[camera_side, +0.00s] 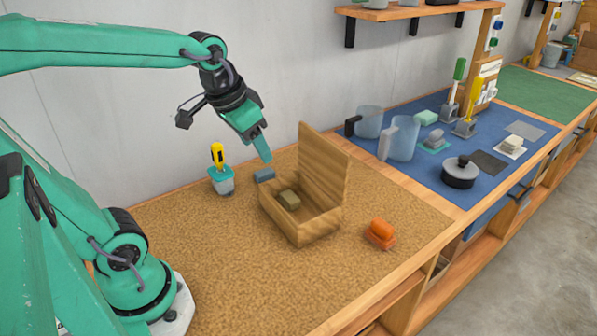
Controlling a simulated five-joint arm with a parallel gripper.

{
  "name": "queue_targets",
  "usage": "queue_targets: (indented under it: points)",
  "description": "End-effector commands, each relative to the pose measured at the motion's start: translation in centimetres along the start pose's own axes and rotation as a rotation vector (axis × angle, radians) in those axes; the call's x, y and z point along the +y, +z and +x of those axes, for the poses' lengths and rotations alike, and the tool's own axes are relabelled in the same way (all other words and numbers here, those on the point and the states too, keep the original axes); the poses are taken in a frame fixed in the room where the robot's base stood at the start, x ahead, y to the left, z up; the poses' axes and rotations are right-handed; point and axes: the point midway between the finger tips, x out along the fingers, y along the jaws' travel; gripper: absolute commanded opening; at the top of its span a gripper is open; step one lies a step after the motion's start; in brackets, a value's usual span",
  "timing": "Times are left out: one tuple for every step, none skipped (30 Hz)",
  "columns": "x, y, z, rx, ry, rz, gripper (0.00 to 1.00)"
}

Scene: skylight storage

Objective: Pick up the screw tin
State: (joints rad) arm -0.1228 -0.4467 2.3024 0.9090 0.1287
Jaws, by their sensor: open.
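My gripper (262,148) hangs at the upper middle of the cork worktop, fingers pointing down, open, with nothing seen between the fingers. A small olive-brown tin-like item (289,200) sits inside the open wooden box (308,231), whose lid (325,168) stands raised on the right. I cannot tell for sure which of these two is the screw tin. The box's front wall hides the lower part of the olive-brown item.
A teal holder (221,183) with a yellow-handled tool stands left of my gripper. An orange item (380,233) lies right of the box. A blue mat further right holds clear jugs (400,138) and a lidded pot (460,173). The front cork is clear.

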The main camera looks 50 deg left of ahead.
Motion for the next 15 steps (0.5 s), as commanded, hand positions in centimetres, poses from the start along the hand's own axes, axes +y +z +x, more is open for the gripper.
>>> queue_targets:
  points:
    - [-0.7, -0.7, 0.6, -0.02, -0.004, -0.002, 0.56]
    - [-1.0, -1.1, 0.8, -0.029, -0.006, -0.001, 0.56]
    - [-1.4, -1.7, 1.2, -0.041, -0.008, 0.001, 0.56]
    - [-1.8, -2.1, 1.5, -0.05, -0.01, 0.001, 0.56]
    - [-2.2, -2.4, 1.8, -0.059, -0.011, 0.002, 0.56]
    - [-2.7, -2.9, 2.3, -0.07, -0.012, 0.005, 0.56]
    - [-3.1, -3.2, 2.6, -0.08, -0.013, 0.005, 0.56]
    - [-3.5, -3.6, 3.0, -0.089, -0.014, 0.005, 0.56]
    - [-4.0, -4.0, 3.5, -0.101, -0.015, 0.007, 0.56]
    - [-4.4, -4.4, 3.9, -0.109, -0.015, 0.007, 0.56]
    - [-4.9, -4.7, 4.3, -0.118, -0.016, 0.007, 0.56]
    - [-5.4, -5.1, 4.8, -0.13, -0.016, 0.01, 0.56]
    - [-5.9, -5.3, 5.3, -0.139, -0.015, 0.01, 0.56]
    - [-6.3, -5.6, 5.7, -0.148, -0.015, 0.01, 0.56]
    - [-6.9, -6.0, 6.3, -0.16, -0.015, 0.012, 0.56]
